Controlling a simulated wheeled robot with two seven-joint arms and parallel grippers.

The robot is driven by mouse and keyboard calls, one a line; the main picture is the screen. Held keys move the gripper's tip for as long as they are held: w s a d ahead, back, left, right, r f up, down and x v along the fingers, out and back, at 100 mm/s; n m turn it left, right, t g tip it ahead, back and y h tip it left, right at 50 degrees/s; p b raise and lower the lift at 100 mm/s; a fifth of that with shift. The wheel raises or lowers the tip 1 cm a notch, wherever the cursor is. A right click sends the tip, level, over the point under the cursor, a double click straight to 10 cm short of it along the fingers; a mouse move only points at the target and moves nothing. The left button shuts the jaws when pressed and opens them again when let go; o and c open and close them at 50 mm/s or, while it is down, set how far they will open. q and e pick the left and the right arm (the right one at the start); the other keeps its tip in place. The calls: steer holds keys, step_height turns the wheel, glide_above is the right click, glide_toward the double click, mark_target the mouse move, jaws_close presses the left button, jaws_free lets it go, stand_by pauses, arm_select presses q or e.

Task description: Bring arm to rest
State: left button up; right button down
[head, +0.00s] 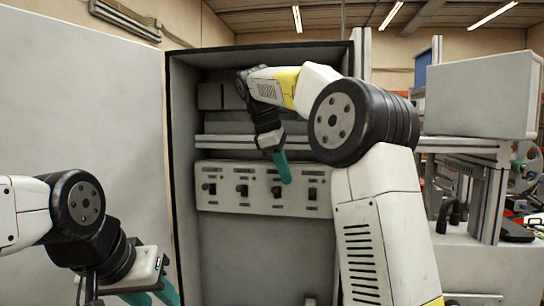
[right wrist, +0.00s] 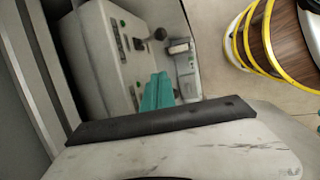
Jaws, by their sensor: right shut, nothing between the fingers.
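My right arm reaches into an open grey cabinet (head: 175,150). Its gripper (head: 283,168) points down in front of a white switch panel (head: 222,203), with its teal fingers together and nothing between them. In the right wrist view the shut fingers (right wrist: 157,92) show beside the panel (right wrist: 95,50); whether they touch it I cannot tell. My left gripper (head: 152,294) is low at the left of the head view. Its teal fingers are cut off by the bottom edge, so its opening is unclear.
The open cabinet door (head: 85,110) fills the left side, behind my left arm. A shelf edge (head: 225,141) runs above the panel. A grey box (head: 480,95) and rack stand at the right. Yellow-rimmed round objects (right wrist: 240,40) lie over the floor in the right wrist view.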

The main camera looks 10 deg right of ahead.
steer(key=r, duration=0.1)
steer(key=a+r, duration=0.1)
steer(key=r, duration=0.2)
steer(key=shift+w+a+r, duration=0.25)
steer(key=shift+r, duration=0.1)
steer(key=s+d+f+m+t+y, duration=0.1)
steer(key=s+d+f+m+y, duration=0.15)
steer(key=s, duration=0.35)
steer(key=s+d+f+m+t+y, duration=0.1)
steer(key=s+d+f+m, duration=0.15)
steer(key=s, duration=0.35)
steer(key=s+a+f+m+t+y, duration=0.1)
steer(key=s+f+m+t+y, duration=0.1)
steer(key=s+f+m, duration=0.6)
steer(key=s+f, duration=0.7)
steer(key=shift+m, duration=0.4)
